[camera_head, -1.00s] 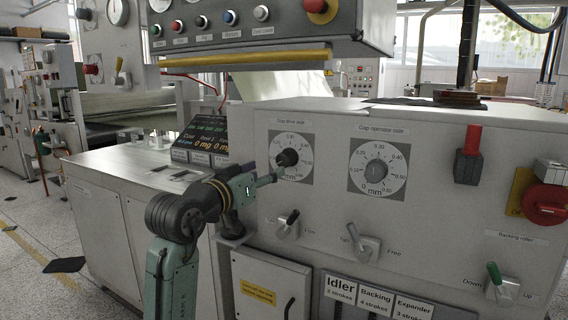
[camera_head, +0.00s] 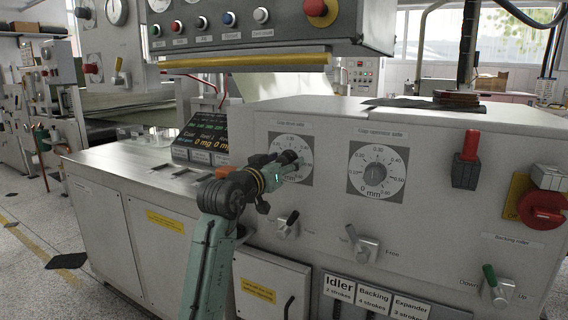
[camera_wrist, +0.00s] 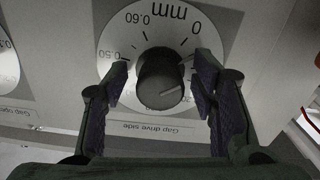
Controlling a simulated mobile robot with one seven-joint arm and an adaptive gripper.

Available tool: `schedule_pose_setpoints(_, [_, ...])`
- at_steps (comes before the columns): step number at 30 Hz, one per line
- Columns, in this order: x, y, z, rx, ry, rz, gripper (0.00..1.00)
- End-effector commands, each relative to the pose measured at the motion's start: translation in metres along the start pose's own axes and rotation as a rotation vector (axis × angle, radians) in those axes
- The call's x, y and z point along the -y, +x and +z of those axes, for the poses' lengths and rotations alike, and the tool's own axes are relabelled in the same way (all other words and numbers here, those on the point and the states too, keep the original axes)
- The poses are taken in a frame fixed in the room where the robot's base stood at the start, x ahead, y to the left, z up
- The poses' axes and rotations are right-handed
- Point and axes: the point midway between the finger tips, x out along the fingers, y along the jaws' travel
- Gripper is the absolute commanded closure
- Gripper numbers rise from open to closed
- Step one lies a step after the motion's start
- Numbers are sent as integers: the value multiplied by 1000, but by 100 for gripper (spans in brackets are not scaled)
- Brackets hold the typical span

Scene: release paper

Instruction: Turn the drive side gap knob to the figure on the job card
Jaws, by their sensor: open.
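The drive side gap knob (camera_wrist: 160,78) is a dark round knob with a pale pointer line, on a white dial (camera_wrist: 118,38) that appears upside down in the wrist view. The line points to the right there; the exact figure under it is unclear. My gripper (camera_wrist: 160,85) is open, with one finger on each side of the knob; contact is not clear. In the head view my gripper (camera_head: 285,165) covers part of the drive side dial (camera_head: 298,143). I cannot pick out a job card.
The operator side knob (camera_head: 375,174) and its dial are to the right. Small levers (camera_head: 288,224) and (camera_head: 365,246) stick out below the dials. A red-handled switch (camera_head: 468,155) and a red rotary switch (camera_head: 541,207) are further right. A dark display (camera_head: 205,135) stands behind my wrist.

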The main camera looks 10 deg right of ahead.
Motion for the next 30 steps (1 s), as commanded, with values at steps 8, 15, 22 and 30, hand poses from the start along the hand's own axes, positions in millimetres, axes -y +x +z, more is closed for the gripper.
schedule_pose_setpoints(8, [0, 0, 0, 0, 0, 0, 65])
schedule_pose_setpoints(15, [0, 0, 0, 0, 0, 0, 81])
schedule_pose_setpoints(22, [0, 0, 0, 0, 0, 0, 96])
schedule_pose_setpoints(30, [0, 0, 0, 0, 29, 0, 96])
